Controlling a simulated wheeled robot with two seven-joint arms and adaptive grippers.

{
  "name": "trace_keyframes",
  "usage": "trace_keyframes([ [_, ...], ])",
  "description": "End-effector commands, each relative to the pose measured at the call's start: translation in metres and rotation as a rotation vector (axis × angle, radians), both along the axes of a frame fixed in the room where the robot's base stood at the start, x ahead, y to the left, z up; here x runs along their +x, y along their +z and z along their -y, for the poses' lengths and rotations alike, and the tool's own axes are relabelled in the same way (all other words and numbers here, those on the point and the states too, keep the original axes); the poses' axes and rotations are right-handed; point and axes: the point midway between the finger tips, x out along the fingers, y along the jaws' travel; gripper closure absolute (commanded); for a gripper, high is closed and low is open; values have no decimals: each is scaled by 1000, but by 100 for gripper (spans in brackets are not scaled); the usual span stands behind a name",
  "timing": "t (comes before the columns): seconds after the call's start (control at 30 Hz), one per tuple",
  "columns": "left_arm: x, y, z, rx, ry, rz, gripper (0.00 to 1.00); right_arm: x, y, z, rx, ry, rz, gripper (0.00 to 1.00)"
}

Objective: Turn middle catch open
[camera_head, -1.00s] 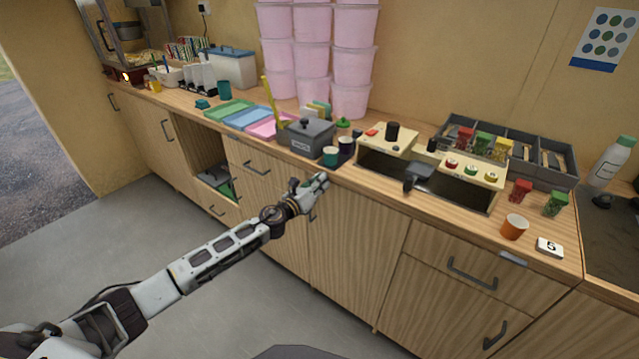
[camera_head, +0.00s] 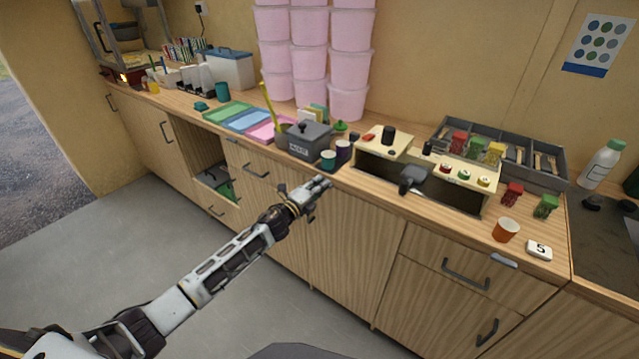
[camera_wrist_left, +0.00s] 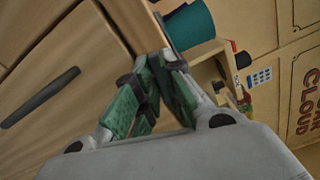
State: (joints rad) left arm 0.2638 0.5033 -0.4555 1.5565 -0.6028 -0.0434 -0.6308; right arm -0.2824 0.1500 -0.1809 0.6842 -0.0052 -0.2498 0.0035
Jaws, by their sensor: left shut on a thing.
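My left gripper (camera_head: 322,184) is at the front edge of the counter, above the wooden cabinet door (camera_head: 345,240) and below the teal and dark cups. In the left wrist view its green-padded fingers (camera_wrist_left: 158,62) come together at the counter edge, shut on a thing. The middle catch sits at this spot but is hidden by the fingers, so its angle cannot be told. A grey catch (camera_head: 504,260) shows farther right on the counter's front edge, above a drawer. My right gripper is not in view.
The teal cup (camera_head: 328,159) stands near the counter edge close to my gripper; it also shows in the left wrist view (camera_wrist_left: 190,24). The floor in front is clear.

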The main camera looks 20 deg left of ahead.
Motion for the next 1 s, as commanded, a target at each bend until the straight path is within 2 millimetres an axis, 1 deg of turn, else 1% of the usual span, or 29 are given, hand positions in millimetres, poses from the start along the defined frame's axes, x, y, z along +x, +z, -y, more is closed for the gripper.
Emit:
trace_keyframes([
  [0.2,0,2,0,-137,1,-51,100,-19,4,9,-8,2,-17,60],
  [0.3,0,2,0,-177,0,-66,100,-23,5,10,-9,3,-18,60],
  [0.5,0,2,0,-221,0,-81,100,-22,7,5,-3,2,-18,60],
  [0.9,0,2,0,-228,0,-85,100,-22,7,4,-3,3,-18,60],
  [0.93,0,2,0,-228,0,-85,87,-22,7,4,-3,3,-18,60],
  [1.0,0,2,0,-227,0,-84,78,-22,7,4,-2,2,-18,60],
])
